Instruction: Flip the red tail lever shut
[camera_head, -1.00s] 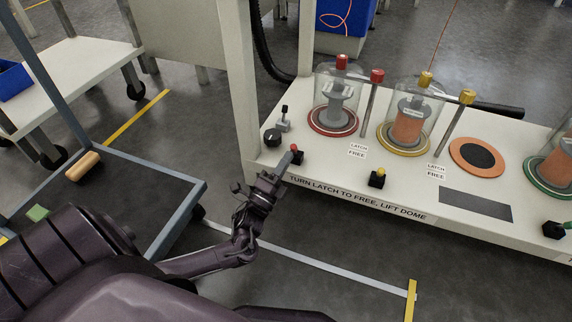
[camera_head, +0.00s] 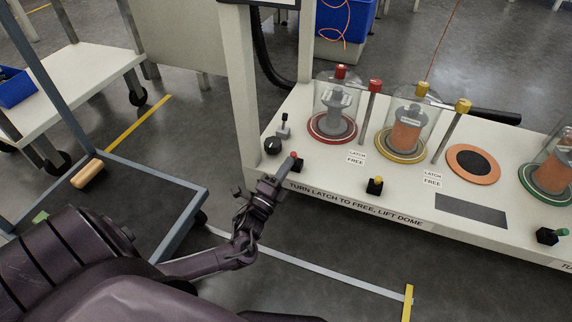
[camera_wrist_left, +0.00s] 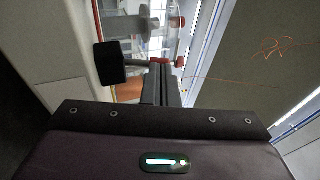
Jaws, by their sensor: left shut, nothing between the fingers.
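The red tail lever (camera_head: 294,155) is a small red-tipped lever on a black block (camera_head: 298,167) at the table's front left. My left gripper (camera_head: 287,166) is shut and empty, with its grey fingertips right beside the lever on its left. Whether they touch cannot be told. In the left wrist view, the shut fingers (camera_wrist_left: 160,84) point away from the camera, with a red tip (camera_wrist_left: 159,60) just beyond them and a black block (camera_wrist_left: 110,63) to the left. The fingers partly hide the lever there. My right gripper is not in view.
Behind the lever stand a clear dome with a red base ring (camera_head: 332,129) and a red-capped post (camera_head: 373,88). A black dial (camera_head: 272,145) lies to the left. A yellow-tipped lever (camera_head: 376,184) is to the right. A white frame post (camera_head: 244,90) rises at the table's left.

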